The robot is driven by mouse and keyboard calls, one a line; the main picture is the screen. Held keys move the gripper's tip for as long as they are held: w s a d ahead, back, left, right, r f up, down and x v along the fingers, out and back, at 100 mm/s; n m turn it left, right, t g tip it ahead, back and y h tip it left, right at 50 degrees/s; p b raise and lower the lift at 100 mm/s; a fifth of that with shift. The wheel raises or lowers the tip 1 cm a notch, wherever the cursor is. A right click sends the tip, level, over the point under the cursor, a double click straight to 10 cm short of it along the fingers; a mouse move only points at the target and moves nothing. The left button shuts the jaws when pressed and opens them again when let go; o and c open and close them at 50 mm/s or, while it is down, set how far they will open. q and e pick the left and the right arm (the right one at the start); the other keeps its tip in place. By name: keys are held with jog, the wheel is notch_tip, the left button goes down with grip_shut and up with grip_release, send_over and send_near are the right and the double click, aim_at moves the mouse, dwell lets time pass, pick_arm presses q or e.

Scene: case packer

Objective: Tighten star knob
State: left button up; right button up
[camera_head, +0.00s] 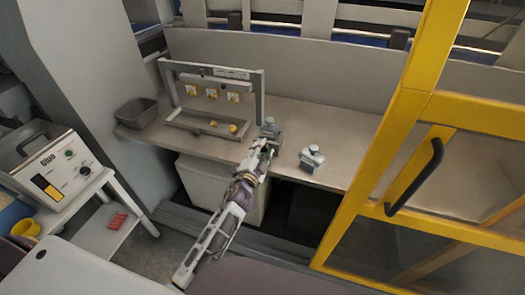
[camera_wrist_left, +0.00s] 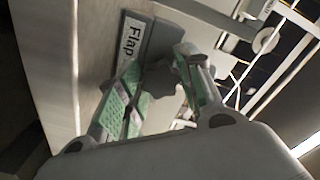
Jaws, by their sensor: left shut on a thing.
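My left gripper (camera_head: 266,143) reaches over the bench front to a small grey fixture (camera_head: 269,126). In the left wrist view its two green-padded fingers (camera_wrist_left: 160,80) are closed around a dark grey star knob (camera_wrist_left: 159,76). The knob sits beside a grey plate with a white label reading "Flap" (camera_wrist_left: 132,40). The knob's far side and shaft are hidden, so I cannot tell how tight it is. My right gripper is in neither view.
A second grey fixture (camera_head: 312,157) stands to the right on the bench (camera_head: 345,130). A frame with yellow-marked parts (camera_head: 262,82) and a dark bin (camera_head: 137,112) stand left. A yellow guard door (camera_head: 435,90) bounds the right side. A control box (camera_head: 58,165) stands far left.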

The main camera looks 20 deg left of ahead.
pick_arm(q)
jog(key=m, duration=0.4)
jog(key=shift+m, duration=0.3)
jog(key=m, duration=0.2)
jog(key=shift+m, duration=0.4)
jog(key=shift+m+p, duration=0.3)
jog(key=shift+m, duration=0.6)
jog(key=m, duration=0.3)
jog(key=shift+r+m+p, duration=0.1)
jog(key=shift+m+p, duration=0.2)
jog(key=shift+p, duration=0.1)
jog(key=m+p, duration=0.1)
jog(key=m, duration=0.1)
jog(key=shift+m, duration=0.4)
jog(key=m+p, duration=0.1)
jog(key=m, duration=0.2)
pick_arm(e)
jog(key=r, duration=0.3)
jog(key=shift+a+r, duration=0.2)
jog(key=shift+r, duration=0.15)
pick_arm(q)
jog(key=shift+m, duration=0.3)
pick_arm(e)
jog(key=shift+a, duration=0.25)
